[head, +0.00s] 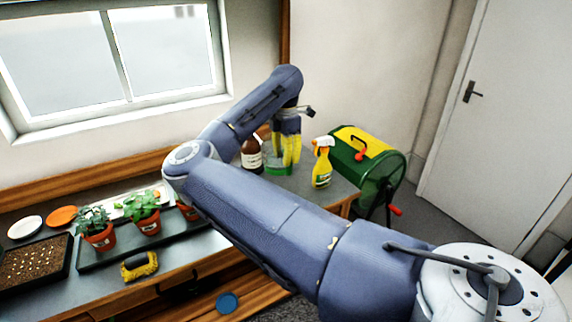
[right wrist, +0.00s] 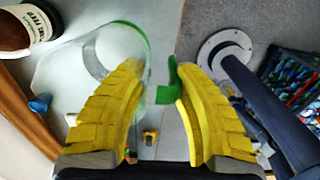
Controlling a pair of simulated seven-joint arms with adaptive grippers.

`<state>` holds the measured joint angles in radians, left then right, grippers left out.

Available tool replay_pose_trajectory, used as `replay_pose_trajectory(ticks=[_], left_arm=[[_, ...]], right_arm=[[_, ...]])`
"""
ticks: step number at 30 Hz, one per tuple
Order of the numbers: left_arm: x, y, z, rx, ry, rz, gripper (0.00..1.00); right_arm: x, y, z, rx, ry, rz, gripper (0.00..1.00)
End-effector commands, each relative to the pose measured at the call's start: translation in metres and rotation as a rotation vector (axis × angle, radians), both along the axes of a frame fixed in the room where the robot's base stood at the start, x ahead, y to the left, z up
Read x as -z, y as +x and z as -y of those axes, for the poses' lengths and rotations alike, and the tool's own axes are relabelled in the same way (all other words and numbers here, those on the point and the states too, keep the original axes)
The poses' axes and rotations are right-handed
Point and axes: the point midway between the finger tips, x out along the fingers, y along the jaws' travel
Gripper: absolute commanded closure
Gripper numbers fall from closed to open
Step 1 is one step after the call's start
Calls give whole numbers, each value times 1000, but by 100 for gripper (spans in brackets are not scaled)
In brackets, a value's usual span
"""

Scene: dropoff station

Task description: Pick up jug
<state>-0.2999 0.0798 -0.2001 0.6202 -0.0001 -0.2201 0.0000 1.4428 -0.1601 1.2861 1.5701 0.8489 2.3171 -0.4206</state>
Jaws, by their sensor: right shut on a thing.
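The jug (head: 277,169) is clear with green parts and stands at the right end of the grey bench, partly hidden behind my right gripper (head: 288,150). In the right wrist view the jug's clear body and green rim (right wrist: 147,42) show at the upper left. A green part of the jug, seemingly its handle, lies between the yellow fingers of my right gripper (right wrist: 160,110). This gripper is shut on the jug there. Whether the jug's base touches the bench is hard to tell. My left gripper is not in view.
A brown bottle (head: 251,154) stands close left of the jug, and a yellow spray bottle (head: 322,168) to its right. A green drum (head: 375,178) stands past the bench end. Potted plants (head: 147,217) and a seed tray (head: 35,258) fill the left.

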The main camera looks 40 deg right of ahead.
Motion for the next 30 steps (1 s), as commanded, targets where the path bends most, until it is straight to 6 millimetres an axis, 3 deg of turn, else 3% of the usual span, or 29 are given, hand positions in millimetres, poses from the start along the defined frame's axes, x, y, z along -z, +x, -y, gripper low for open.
replay_pose_trajectory(ticks=[15, 30], left_arm=[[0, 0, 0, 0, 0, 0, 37], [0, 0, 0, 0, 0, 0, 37]], right_arm=[[-36, 1, 0, 1, -1, 3, 100], [-42, -6, 9, 18, -1, 3, 100]])
